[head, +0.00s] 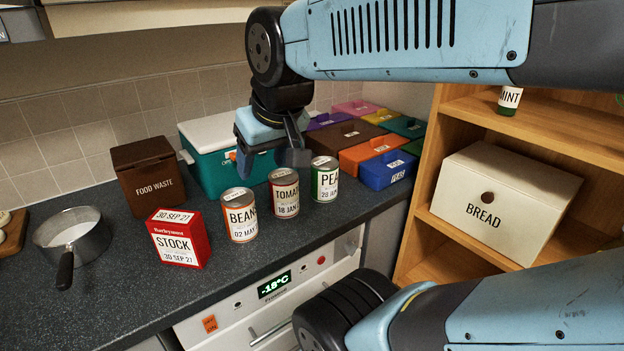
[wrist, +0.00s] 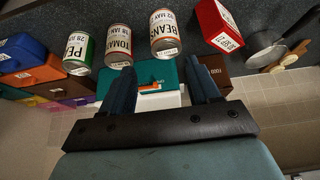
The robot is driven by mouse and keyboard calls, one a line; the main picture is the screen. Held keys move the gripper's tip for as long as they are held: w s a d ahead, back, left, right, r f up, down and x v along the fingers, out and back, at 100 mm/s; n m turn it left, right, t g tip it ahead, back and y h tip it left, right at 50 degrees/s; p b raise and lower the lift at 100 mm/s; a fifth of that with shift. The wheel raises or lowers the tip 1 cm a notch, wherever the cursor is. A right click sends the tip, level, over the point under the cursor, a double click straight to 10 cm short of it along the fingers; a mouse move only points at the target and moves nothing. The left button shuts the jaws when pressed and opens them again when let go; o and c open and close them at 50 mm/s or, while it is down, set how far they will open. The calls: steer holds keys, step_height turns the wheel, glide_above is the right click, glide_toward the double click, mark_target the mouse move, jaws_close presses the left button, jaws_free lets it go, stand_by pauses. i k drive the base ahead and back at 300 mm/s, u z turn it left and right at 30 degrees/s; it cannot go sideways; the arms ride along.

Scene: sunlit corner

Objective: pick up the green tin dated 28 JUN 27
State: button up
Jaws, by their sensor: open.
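The green-banded tin (head: 324,181) labelled PEA, with a date starting 28, stands upright on the dark counter at the right end of a row of tins. In the wrist view the green tin (wrist: 78,53) is at the upper left. My gripper (head: 275,157) is open and empty, behind and above the tins in the head view. In the wrist view my gripper (wrist: 163,82) has its fingers spread, with the green tin off to the left of them.
A red-banded tomato tin (head: 284,194), an orange-banded beans tin (head: 239,216) and a red stock box (head: 179,239) stand left of the green tin. A teal cool box (head: 208,172) and coloured boxes (head: 368,154) stand behind. A wooden shelf (head: 445,236) rises at right.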

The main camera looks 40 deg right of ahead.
mark_target(325, 169)
steer(key=k, duration=0.4)
steer(key=u, duration=1.2)
steer(key=i, duration=0.1)
steer(key=z, duration=2.95)
steer(key=k, duration=1.75)
steer(key=u, duration=0.55)
steer(key=i, duration=1)
